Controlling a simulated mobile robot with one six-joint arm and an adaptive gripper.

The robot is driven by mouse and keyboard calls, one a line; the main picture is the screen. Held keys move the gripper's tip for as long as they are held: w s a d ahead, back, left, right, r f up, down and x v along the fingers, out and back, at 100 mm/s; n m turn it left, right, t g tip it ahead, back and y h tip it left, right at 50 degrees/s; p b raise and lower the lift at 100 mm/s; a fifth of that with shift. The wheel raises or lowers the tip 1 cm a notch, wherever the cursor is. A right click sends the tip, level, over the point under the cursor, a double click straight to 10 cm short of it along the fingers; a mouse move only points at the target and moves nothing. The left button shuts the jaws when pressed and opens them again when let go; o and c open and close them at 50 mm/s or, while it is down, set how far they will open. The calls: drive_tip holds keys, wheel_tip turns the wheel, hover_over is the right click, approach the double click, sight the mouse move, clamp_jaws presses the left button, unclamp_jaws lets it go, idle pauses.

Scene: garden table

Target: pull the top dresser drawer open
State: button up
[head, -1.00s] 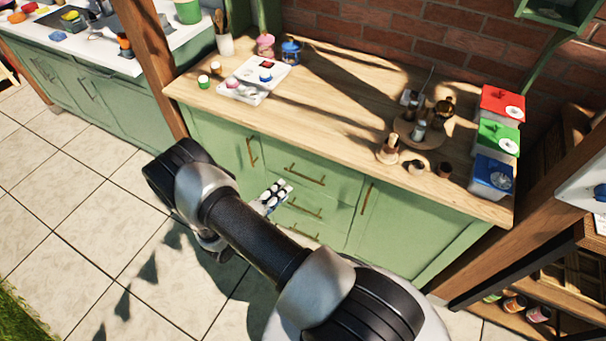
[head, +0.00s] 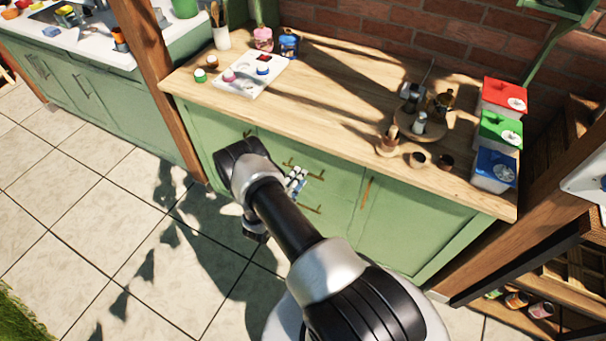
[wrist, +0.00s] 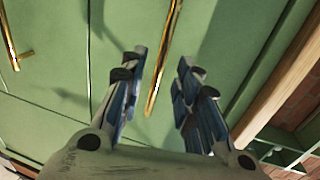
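The green dresser (head: 400,228) has a stack of drawers with brass bar handles under a wooden top. The top drawer (head: 328,163) looks closed, and its handle (head: 312,173) is partly covered by my gripper in the head view. My gripper (head: 298,178) is in front of the top drawer. In the wrist view my gripper (wrist: 162,58) is open, with its fingers apart. The top handle (wrist: 162,62) runs lengthwise in the gap between the fingertips, and nothing is clamped. Whether a finger touches it I cannot tell. A lower drawer handle (wrist: 10,38) shows at the left.
The dresser's wooden top (head: 340,110) overhangs just above the top drawer. A cupboard door with an upright handle (head: 366,190) is to the right. A wooden post (head: 155,75) stands at the left. The tiled floor (head: 110,240) in front is clear.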

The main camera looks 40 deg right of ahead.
drive_tip(key=shift+b+x, duration=0.45)
drive_tip(key=shift+x, duration=1.8)
clamp_jaws()
